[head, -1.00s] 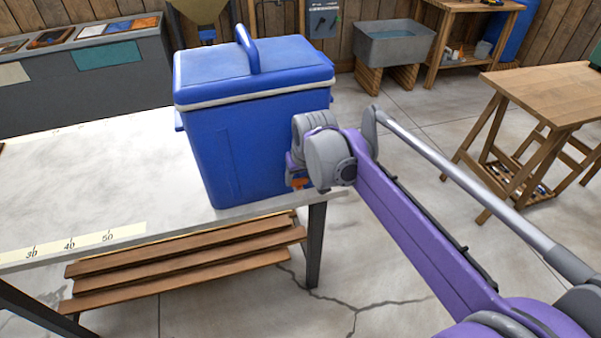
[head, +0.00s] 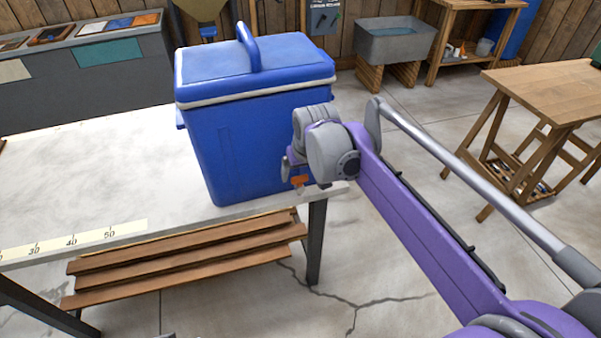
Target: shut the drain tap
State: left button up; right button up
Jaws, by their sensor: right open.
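A blue cooler box (head: 240,145) with a white-rimmed lid and a raised blue handle stands on the right end of the pale table. Its orange drain tap (head: 299,181) shows low on its right side, just below my right gripper (head: 289,172). My right gripper is open, close beside the cooler, and its wrist hides much of it. I cannot tell whether its fingers touch the tap, nor which way the tap is turned. My left gripper is not in view.
The pale table (head: 80,165) has a ruler strip (head: 75,240) along its front edge and clear space left of the cooler. Wooden slats (head: 185,260) lie below it. A wooden table (head: 550,90) stands at right, a grey sink (head: 395,42) behind.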

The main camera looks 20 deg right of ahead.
jog(key=p+v, duration=0.1)
jog(key=v, duration=0.8)
jog(key=shift+s+r+p, duration=0.15)
jog(key=shift+p, duration=0.15)
